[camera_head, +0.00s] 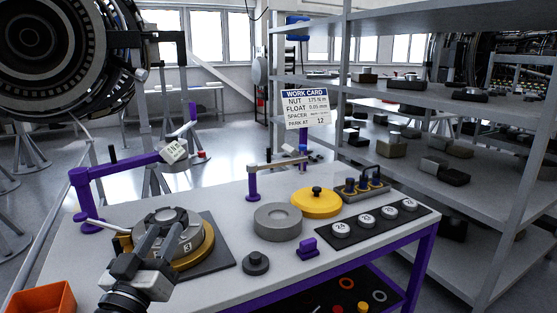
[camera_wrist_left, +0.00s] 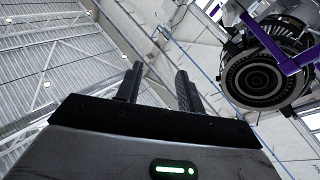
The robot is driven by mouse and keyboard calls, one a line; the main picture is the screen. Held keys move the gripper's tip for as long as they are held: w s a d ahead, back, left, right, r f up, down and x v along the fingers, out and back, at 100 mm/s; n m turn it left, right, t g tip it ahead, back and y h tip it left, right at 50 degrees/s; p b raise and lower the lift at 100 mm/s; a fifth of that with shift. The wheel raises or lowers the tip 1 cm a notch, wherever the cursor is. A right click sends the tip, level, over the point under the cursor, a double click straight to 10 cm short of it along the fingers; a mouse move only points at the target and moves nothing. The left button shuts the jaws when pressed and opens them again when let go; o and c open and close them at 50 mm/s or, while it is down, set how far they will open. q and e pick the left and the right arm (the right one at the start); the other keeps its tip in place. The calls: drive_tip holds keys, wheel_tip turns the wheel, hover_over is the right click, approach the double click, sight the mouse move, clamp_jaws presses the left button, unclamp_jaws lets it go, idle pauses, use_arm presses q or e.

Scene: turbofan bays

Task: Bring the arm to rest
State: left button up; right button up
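My left gripper (camera_head: 160,238) is in front of the round fixture at the table's left end. Its two dark fingers also show in the left wrist view (camera_wrist_left: 160,85), apart with nothing between them, pointing up toward the ceiling. A purple jointed arm (camera_head: 125,166) stands on a post at the table's left edge and carries a small white tag or dial at its end. Part of a purple arm shows in the left wrist view (camera_wrist_left: 268,42), to the right of and apart from the fingers. My right gripper is not in view.
The fixture's gold ring (camera_head: 207,250) sits on a dark plate. A grey ring (camera_head: 278,222), yellow disc (camera_head: 316,203), dark knob (camera_head: 256,263), purple block (camera_head: 308,247) and numbered pucks (camera_head: 341,229) stand on the table. Orange bin (camera_head: 42,299) is front left; shelves (camera_head: 480,205) are right.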

use_arm(q)
drive_tip(key=s+d+f+m+g, duration=0.1)
drive_tip(key=s+f+g, duration=0.25)
drive_tip(key=f, duration=0.55)
drive_tip(key=s+d+f+m+g, duration=0.15)
drive_tip(key=s+f, duration=0.25)
drive_tip(key=f, duration=0.6)
drive_tip(key=s+d+f+g, duration=0.1)
drive_tip(key=s+f+g, duration=0.2)
drive_tip(key=s+f, duration=0.4)
drive_tip(key=s+d+f+m+g, duration=0.1)
drive_tip(key=s+f+g, duration=0.2)
drive_tip(key=s+f, duration=0.4)
drive_tip(key=shift+s+d+f, duration=0.25)
drive_tip(key=shift+s, duration=0.35)
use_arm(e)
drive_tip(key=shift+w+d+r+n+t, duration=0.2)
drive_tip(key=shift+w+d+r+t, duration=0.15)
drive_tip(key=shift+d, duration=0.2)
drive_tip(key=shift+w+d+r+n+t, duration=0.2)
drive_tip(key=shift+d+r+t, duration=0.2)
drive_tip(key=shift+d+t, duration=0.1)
